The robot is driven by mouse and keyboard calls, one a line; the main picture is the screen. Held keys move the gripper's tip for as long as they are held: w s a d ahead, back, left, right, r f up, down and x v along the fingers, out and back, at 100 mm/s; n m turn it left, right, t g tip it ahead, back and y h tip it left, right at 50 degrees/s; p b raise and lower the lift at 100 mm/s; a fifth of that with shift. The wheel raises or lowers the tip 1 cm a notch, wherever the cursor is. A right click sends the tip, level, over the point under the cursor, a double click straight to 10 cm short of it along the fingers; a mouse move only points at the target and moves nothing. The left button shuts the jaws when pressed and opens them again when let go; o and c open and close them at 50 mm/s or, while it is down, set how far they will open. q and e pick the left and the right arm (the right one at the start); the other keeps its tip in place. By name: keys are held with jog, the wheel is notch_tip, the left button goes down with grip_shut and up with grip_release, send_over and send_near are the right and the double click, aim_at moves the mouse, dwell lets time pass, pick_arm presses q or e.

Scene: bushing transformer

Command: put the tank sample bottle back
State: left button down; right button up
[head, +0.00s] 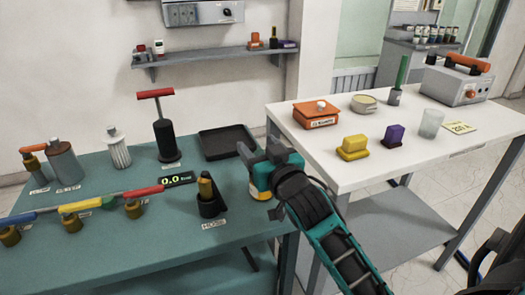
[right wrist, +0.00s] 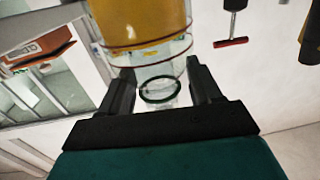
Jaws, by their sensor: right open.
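The tank sample bottle (right wrist: 140,22), clear glass with amber liquid, shows in the right wrist view between and beyond my right gripper's fingers (right wrist: 160,75). The fingers stand on both sides of its clear end, with gaps visible. In the head view my right gripper (head: 259,162) is at the right edge of the green table, and a yellow part of the bottle (head: 257,196) shows beside it. The gripper hides much of the bottle, so I cannot tell what it rests on. My left gripper is not in view.
A black tray (head: 228,141) lies empty behind the gripper. A dark holder (head: 211,205) with an amber item and a 0.0 display (head: 177,179) stand to the left. The white table (head: 395,150) at right carries an orange scale (head: 316,114) and yellow and purple blocks.

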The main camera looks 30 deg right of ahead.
jog(key=s+a, duration=0.2)
jog(key=s, duration=1)
jog(key=shift+r, duration=0.15)
jog(key=shift+w, duration=0.1)
